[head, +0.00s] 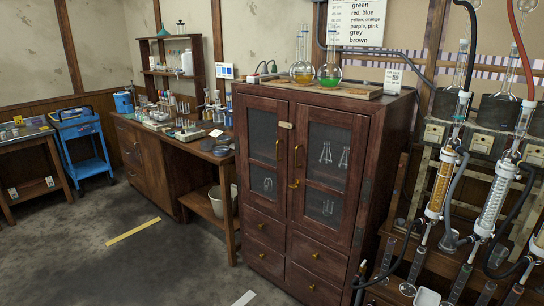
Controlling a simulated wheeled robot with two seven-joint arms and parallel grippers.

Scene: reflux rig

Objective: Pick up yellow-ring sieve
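I cannot make out a yellow ring on any sieve in the head view. Several dark, flat round things (221,151) lie near the right end of the wooden bench (180,143). They may be sieves, but they are too small to tell, and no ring colour shows. Neither of my grippers is in view.
A dark wooden cabinet (292,224) with flasks on top stands mid-view. The glass reflux rig (490,205) with hoses is at the right. A blue cart (84,150) stands at the left. The grey floor (150,275) before the bench is clear, with a yellow strip (133,231).

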